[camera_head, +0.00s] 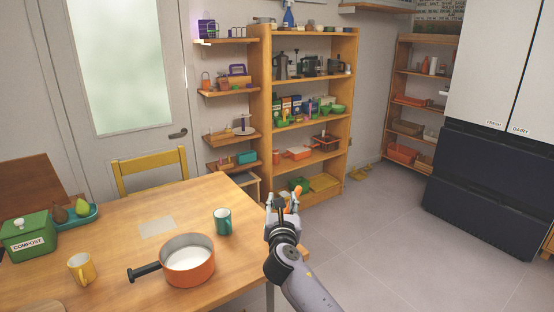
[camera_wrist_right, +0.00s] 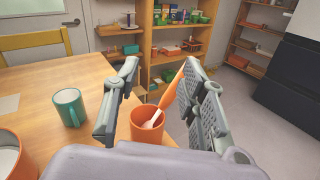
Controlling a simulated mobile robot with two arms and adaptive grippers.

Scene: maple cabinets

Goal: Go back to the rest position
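My right gripper (camera_head: 283,202) reaches up from the bottom of the head view at the table's right edge. In the right wrist view its two grey fingers (camera_wrist_right: 160,100) stand wide apart. Between and beyond them is an orange cup (camera_wrist_right: 148,125) with an orange-handled utensil (camera_wrist_right: 170,92) leaning in it, its pale end inside the cup. I see gaps between the fingers and the cup. In the head view my gripper hides the cup, and only the orange handle (camera_head: 298,191) shows. My left gripper is in neither view.
The wooden table (camera_head: 110,235) holds an orange pot (camera_head: 189,263), a teal mug (camera_head: 222,221), a yellow mug (camera_head: 81,269), a green compost bin (camera_head: 28,238) and a blue tray (camera_head: 85,217). A yellow chair (camera_head: 150,164) and shelves (camera_head: 300,115) stand behind. Floor (camera_head: 400,240) at right is clear.

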